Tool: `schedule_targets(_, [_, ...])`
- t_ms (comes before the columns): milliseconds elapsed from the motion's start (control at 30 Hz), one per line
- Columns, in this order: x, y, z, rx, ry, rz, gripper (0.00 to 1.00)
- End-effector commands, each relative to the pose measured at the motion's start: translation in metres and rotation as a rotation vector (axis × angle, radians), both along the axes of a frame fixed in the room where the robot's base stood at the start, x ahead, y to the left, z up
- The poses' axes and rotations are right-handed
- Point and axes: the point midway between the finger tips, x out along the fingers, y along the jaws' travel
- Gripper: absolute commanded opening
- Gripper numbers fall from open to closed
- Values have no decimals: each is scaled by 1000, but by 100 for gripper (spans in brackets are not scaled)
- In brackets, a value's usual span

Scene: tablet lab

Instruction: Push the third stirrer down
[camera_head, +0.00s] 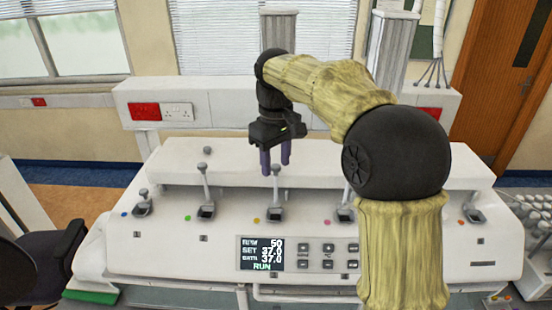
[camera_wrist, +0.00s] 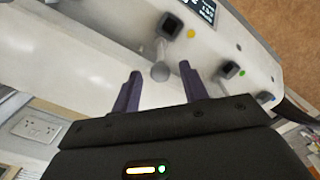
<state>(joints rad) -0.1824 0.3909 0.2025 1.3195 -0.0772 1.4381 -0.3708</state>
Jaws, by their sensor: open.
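The third stirrer from the left (camera_head: 276,190) is a thin grey lever with a round knob, rising from a dark-framed socket on the white machine (camera_head: 165,258). A yellow dot is beside its socket. My gripper (camera_head: 276,158) is open and points down at the lever's top. In the wrist view the stirrer's knob (camera_wrist: 160,73) shows between and just beyond the two dark purple fingertips (camera_wrist: 160,82). I cannot tell whether they touch it. The second stirrer (camera_head: 205,188) stands to the left, the first (camera_head: 143,204) farther left.
My forearm hides part of the machine's right side. Another stirrer (camera_head: 345,205) stands close on the right, and one more (camera_head: 472,208) at the far right. A display (camera_head: 262,253) with buttons is on the front. A white wall panel with sockets (camera_head: 178,112) runs behind.

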Motion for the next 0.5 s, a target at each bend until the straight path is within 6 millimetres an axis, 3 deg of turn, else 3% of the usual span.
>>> schedule_targets(200, [0,0,0,0,0,0,44])
schedule_targets(400, [0,0,0,0,0,0,4])
schedule_targets(500, [0,0,0,0,0,0,0])
